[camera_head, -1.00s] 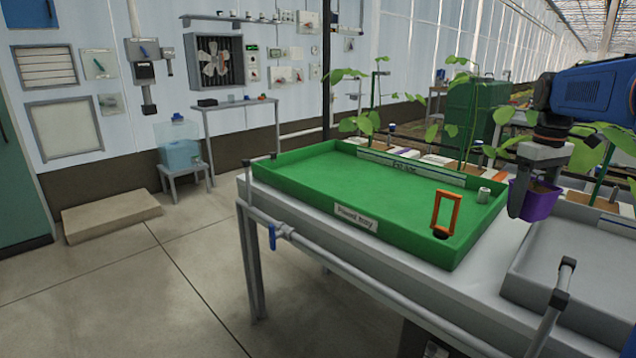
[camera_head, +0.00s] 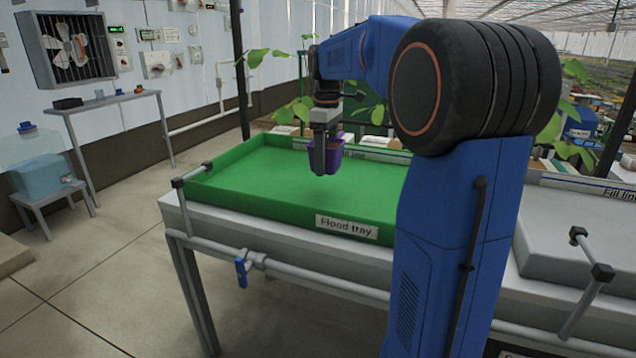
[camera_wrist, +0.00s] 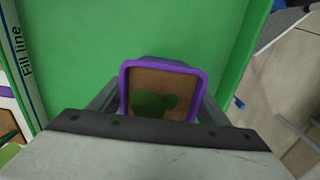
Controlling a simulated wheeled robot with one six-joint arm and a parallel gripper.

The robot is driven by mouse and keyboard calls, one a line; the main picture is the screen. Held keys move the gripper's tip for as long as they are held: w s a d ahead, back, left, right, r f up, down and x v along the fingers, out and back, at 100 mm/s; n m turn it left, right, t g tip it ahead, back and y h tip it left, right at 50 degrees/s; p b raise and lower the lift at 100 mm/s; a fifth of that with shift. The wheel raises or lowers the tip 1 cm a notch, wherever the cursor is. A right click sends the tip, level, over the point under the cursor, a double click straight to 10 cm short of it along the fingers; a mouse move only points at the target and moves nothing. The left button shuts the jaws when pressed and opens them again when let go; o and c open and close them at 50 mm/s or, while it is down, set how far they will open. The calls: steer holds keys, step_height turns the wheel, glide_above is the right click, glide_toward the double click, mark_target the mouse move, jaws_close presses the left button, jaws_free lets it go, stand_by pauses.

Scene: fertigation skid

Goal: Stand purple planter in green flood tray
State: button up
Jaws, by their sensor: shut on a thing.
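The purple planter (camera_head: 296,158) is held by my gripper (camera_head: 318,160) above the green flood tray (camera_head: 222,196). In the wrist view the planter (camera_wrist: 126,92) shows a purple square rim, brown soil and a green patch, with the gripper (camera_wrist: 160,110) shut on it. The tray's green floor (camera_wrist: 190,35) fills most of the background there. The planter looks upright and apart from the tray floor; its exact height cannot be told. The tray's front wall bears a "Flood tray" label (camera_head: 346,226). My arm hides the tray's right part.
A grey tray (camera_head: 570,240) stands to the right on the same bench. A pipe with a blue valve handle (camera_head: 241,273) runs along the bench front. Leafy plants (camera_head: 290,112) stand behind the tray. The tray's left floor looks clear.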

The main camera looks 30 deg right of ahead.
mark_target(327, 146)
steer(key=shift+f, duration=4)
steer(key=shift+f, duration=0.1)
steer(key=o, duration=1.2)
step_height(327, 146, up, 12)
steer(key=shift+r, duration=0.15)
